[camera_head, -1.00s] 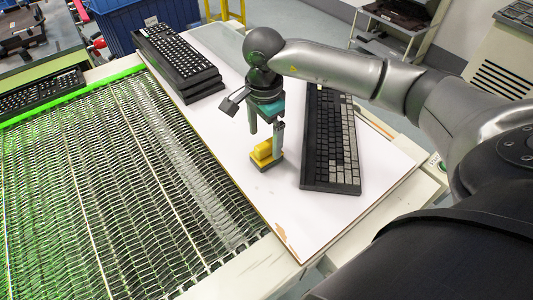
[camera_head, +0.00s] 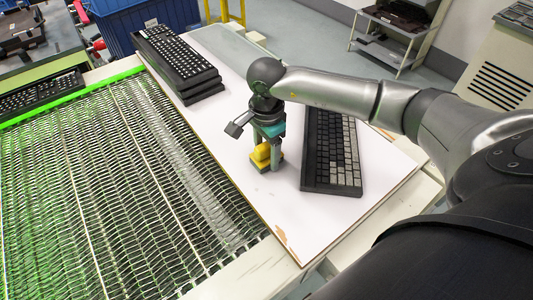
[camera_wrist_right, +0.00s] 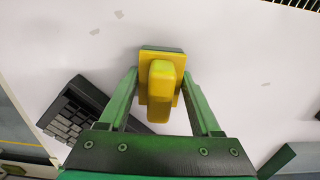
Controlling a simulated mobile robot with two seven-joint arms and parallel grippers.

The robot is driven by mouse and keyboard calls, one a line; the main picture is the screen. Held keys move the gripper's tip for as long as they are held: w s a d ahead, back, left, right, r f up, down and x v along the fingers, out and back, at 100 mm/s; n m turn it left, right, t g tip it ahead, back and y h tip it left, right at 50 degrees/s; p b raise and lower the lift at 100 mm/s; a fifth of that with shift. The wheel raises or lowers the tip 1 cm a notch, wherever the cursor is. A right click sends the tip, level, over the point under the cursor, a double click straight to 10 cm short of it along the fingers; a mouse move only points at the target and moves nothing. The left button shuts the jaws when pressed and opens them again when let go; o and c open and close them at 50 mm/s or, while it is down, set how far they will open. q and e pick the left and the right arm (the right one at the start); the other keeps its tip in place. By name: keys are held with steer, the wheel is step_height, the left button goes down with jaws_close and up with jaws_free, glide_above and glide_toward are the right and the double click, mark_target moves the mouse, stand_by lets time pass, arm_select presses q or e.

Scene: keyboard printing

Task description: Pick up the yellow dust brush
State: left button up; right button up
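The yellow dust brush (camera_head: 265,156) stands on the white board, with a dark strip at its base. My right gripper (camera_head: 270,160) is pointed down at the brush, low over the board. In the right wrist view the brush (camera_wrist_right: 161,82) lies between the two green fingers (camera_wrist_right: 161,78), one on each side. The fingers are spread, and a gap shows between them and the brush's raised handle. The gripper partly hides the brush in the head view. My left gripper is not in view.
A dark keyboard (camera_head: 331,150) with some grey keys lies just right of the gripper. Stacked black keyboards (camera_head: 178,62) sit at the board's far left. A wire mesh conveyor (camera_head: 100,190) runs along the left. The near part of the white board (camera_head: 300,218) is clear.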

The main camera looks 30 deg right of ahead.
mark_target(267, 144)
jaws_close()
stand_by(0.3)
step_height(267, 144, up, 20)
steer(key=p, duration=0.3)
stand_by(0.3)
